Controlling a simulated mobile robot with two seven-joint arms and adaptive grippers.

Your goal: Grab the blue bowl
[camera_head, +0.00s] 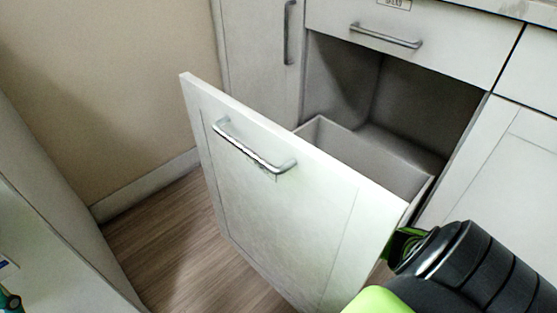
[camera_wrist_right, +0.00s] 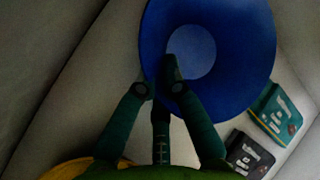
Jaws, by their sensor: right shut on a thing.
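The blue bowl (camera_wrist_right: 240,35) fills the upper middle of the right wrist view, with a lighter blue round bottom. My right gripper (camera_wrist_right: 160,84) has its dark green fingers at the bowl's near rim and is shut on it. In the head view, my right arm comes in from the lower right. Only a green part of the gripper (camera_head: 402,243) shows there, beside the right edge of the pulled-out drawer front. The bowl is hidden in the head view. My left gripper is not seen.
The drawer front (camera_head: 290,205) stands pulled out and tilted, with an empty-looking grey bin (camera_head: 345,140) behind it. A yellow thing (camera_wrist_right: 82,169) is at lower left.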

